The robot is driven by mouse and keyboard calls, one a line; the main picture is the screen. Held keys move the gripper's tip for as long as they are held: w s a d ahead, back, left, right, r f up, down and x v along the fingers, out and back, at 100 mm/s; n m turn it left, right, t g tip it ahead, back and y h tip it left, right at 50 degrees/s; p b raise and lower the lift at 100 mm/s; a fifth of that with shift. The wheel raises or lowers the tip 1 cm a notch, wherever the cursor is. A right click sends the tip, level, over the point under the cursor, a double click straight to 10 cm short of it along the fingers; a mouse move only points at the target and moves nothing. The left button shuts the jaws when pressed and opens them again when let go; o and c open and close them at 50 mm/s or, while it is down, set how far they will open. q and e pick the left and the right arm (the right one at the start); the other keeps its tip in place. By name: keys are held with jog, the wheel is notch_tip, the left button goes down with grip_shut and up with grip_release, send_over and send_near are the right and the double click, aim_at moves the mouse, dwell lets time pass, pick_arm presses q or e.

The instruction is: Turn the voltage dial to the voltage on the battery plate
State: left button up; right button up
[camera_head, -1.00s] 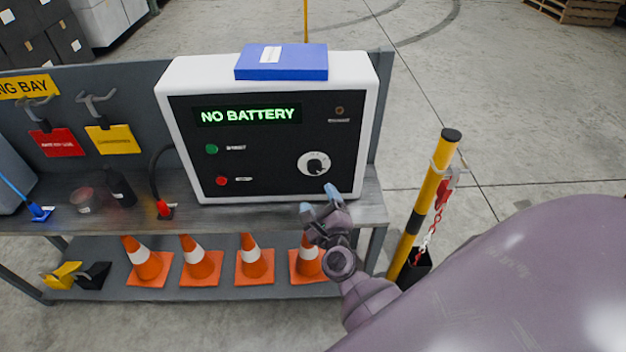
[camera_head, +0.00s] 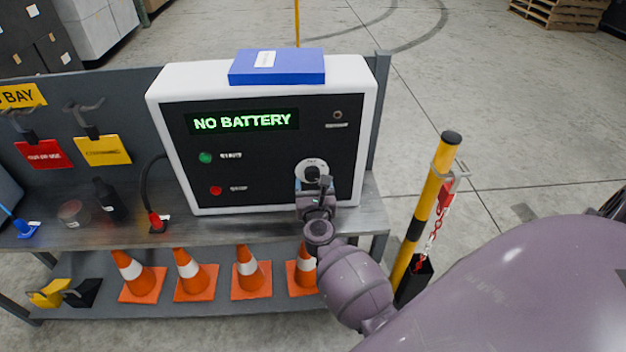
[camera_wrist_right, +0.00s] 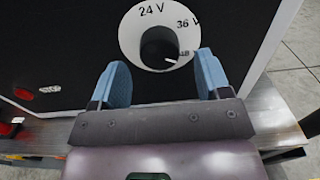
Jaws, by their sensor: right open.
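The voltage dial (camera_head: 312,172) is a black knob on a white round plate at the lower right of the charger's black front. In the right wrist view the dial (camera_wrist_right: 160,47) shows the marks 24 V and 36 V, and a third mark at the lower right that is partly unreadable. The knob's white pointer line points to the lower right, near that mark. My right gripper (camera_wrist_right: 160,85) is open, its two blue fingers just below and either side of the knob, not closed on it. The charger (camera_head: 262,130) display reads NO BATTERY. No battery plate is readable. My left gripper is out of view.
A blue box (camera_head: 277,67) lies on top of the charger. A green button (camera_head: 205,157) and a red button (camera_head: 215,190) sit left of the dial. Orange cones (camera_head: 250,272) stand on the shelf below. A yellow and black post (camera_head: 425,215) with a chain stands to the right.

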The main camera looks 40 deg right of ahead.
jog(key=shift+x, duration=1.1)
jog(key=shift+c, duration=0.3)
jog(key=c, duration=0.8)
jog(key=shift+c, duration=0.2)
